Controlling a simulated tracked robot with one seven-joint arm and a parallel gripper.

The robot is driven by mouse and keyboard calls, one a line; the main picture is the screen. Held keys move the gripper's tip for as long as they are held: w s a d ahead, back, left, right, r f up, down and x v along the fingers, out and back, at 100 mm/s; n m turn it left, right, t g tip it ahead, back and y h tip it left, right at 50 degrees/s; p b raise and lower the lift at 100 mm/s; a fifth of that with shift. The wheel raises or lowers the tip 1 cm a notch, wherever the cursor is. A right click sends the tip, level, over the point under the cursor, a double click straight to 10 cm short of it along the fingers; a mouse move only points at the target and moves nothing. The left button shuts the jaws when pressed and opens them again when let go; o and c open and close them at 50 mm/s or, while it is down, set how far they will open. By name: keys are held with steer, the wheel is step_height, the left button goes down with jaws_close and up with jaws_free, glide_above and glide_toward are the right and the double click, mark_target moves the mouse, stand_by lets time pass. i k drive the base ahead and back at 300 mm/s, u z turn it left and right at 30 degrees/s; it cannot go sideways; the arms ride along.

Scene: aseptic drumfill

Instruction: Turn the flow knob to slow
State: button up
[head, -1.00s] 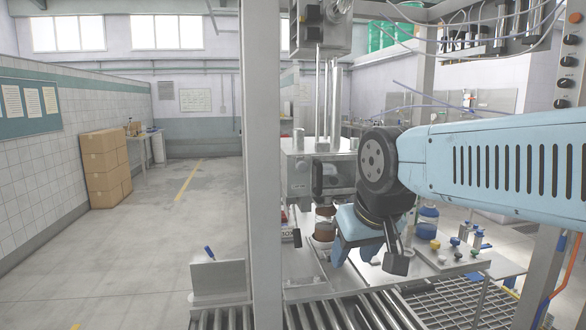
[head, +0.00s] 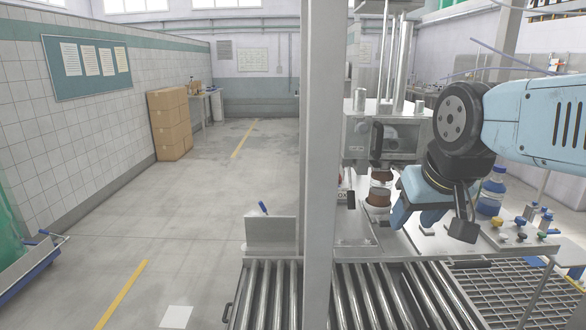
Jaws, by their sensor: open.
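I cannot pick out a knob marked for flow in the head view. Several small coloured knobs or caps (head: 522,236) sit on a pale plate at the right of the bench, too small to read. A grey metal machine box (head: 405,137) with a dark upright handle stands behind my gripper. My gripper (head: 416,220) is blue, open and points down over the bench, left of the coloured pieces and apart from them. Its fingertips are partly hard to make out, and nothing shows held between them.
A steel post (head: 318,130) stands left of the machine. A roller conveyor (head: 275,295) runs in front, with grating (head: 500,290) at right. A brown-topped jar (head: 378,195) and a blue-labelled bottle (head: 490,192) flank my gripper. Cardboard boxes (head: 170,125) stand far left; the floor between is clear.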

mark_target(520, 221)
steer(key=u, duration=1.3)
steer(key=i, duration=0.1)
steer(key=z, duration=3.4)
steer(key=i, duration=0.55)
steer(key=u, duration=0.2)
